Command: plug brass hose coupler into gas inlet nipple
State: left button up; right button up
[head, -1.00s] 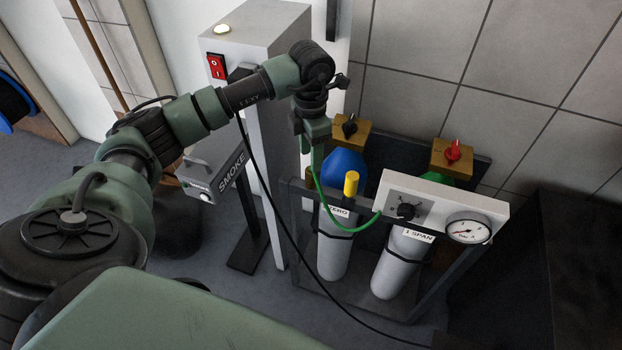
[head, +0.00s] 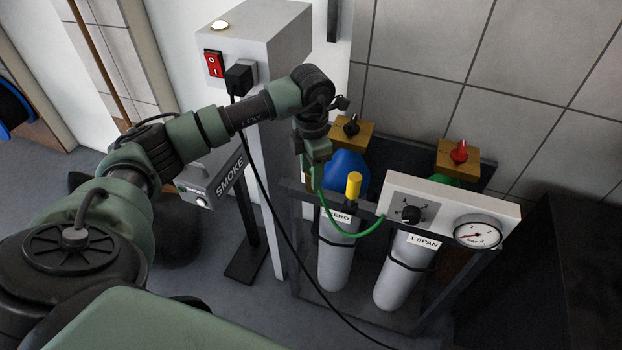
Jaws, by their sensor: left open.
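My left gripper (head: 315,178) points down over the left part of the gas bottle rack. It is open. Its fingers are small and dark here, and I cannot make out anything between them. A green hose (head: 365,232) loops from the white gauge panel up to beside the fingers; its end there is hidden or too small to tell, so I cannot pick out the brass coupler for sure. A yellow cylinder (head: 353,186) stands upright on the rack rail, right of the gripper. I cannot make out the inlet nipple; the grey SMOKE box (head: 216,175) stands left, partly behind my arm.
The rack (head: 444,289) holds a ZERO bottle (head: 336,255) and a SPAN bottle (head: 400,275), with valve knobs behind. The white panel (head: 436,203) carries a dial and a gauge (head: 478,232). A black cable (head: 268,215) hangs from a plug (head: 240,77) on the grey pillar.

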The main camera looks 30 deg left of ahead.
pick_arm(q)
grip_shut()
jog(key=shift+r, duration=0.2)
jog(key=shift+r+p, duration=0.5)
jog(key=shift+r, duration=0.05)
dwell(0.5)
jog(key=shift+r+p, duration=0.85)
jog(key=shift+r, duration=0.55)
